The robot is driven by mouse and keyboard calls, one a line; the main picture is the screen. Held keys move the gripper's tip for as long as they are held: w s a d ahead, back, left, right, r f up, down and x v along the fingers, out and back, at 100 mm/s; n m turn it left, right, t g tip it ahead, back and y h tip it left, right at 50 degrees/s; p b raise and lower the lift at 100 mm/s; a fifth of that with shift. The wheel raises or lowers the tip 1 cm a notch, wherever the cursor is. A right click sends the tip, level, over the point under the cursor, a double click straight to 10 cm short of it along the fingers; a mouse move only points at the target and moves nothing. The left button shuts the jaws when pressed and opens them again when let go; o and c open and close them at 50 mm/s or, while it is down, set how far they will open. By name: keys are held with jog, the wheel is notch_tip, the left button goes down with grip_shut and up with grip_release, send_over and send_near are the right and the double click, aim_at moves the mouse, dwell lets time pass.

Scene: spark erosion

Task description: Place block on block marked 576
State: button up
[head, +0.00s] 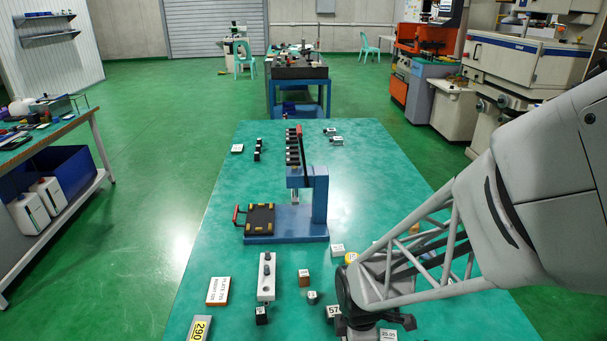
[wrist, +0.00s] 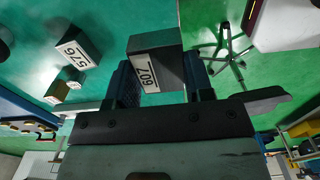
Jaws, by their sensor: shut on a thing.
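My gripper (wrist: 160,84) is shut on a dark block with a white label (wrist: 153,71), which seems to read 709, in the wrist view. The held block sits between the two fingers; I cannot tell its height above the table. The block marked 576 (wrist: 76,51) stands apart to the left in the wrist view. In the head view the block marked 576 (head: 333,311) shows only in part, beside the dark end of my arm, which hides the rest of it. The held block and fingertips cannot be made out in the head view.
Clear room lies at the table's left middle.

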send_over(337, 311)
jog(key=shift+f, duration=0.6)
dwell(0.4)
jog(key=shift+f, duration=1.75)
jog(key=shift+f, duration=0.15)
jog(key=o, duration=1.3)
notch_tip(337, 311, up, 12)
jog(key=shift+r, duration=0.15)
